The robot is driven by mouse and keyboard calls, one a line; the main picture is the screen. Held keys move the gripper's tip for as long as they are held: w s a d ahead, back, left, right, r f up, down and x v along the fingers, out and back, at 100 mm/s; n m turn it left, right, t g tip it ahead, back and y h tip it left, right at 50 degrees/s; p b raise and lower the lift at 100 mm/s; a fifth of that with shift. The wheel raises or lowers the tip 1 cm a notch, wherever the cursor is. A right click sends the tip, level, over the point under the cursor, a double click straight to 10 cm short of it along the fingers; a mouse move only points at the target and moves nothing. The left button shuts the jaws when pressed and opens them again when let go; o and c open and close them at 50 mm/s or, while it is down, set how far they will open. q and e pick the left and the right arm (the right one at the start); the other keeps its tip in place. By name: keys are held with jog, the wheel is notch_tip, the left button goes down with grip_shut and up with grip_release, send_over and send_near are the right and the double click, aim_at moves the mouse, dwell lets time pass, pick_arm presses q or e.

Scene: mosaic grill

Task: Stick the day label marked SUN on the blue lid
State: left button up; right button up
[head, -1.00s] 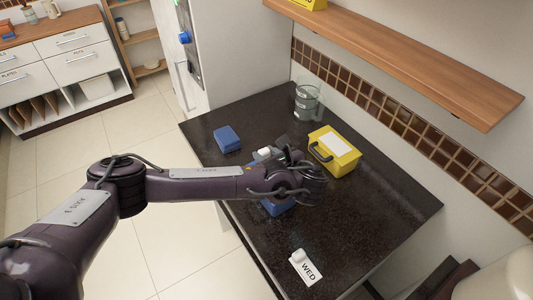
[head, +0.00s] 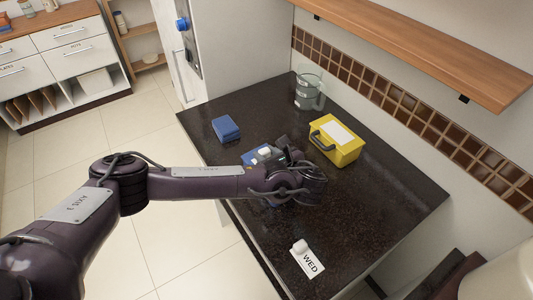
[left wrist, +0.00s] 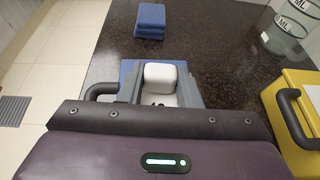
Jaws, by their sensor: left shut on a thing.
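My left gripper (head: 268,156) is over the blue-lidded box (head: 251,156) near the table's front edge. In the left wrist view, its fingers (left wrist: 160,88) are shut on the white knob of a day label (left wrist: 160,73). Dark lettering shows below the knob, but I cannot read it. The blue lid (left wrist: 127,68) shows behind and beside the fingers, with a dark handle at the left. I cannot tell whether the label touches the lid. My right gripper is not in view.
A WED label (head: 308,262) lies at the table's near end. A yellow box (head: 345,150) with a white top panel stands right of the gripper. A blue block or folded cloth (head: 226,129) lies left, and a clear jug (head: 308,92) stands at the back. A wooden shelf (head: 430,55) hangs above.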

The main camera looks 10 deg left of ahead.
pick_arm(q)
jog(key=shift+f, duration=0.4)
dwell(0.5)
jog(key=o, duration=1.6)
notch_tip(320, 180, up, 3)
jog(key=shift+r+p, duration=0.15)
jog(key=shift+p, duration=1.1)
jog(key=shift+r+p, duration=2.1)
jog(key=shift+r, duration=0.35)
jog(key=shift+f, duration=0.1)
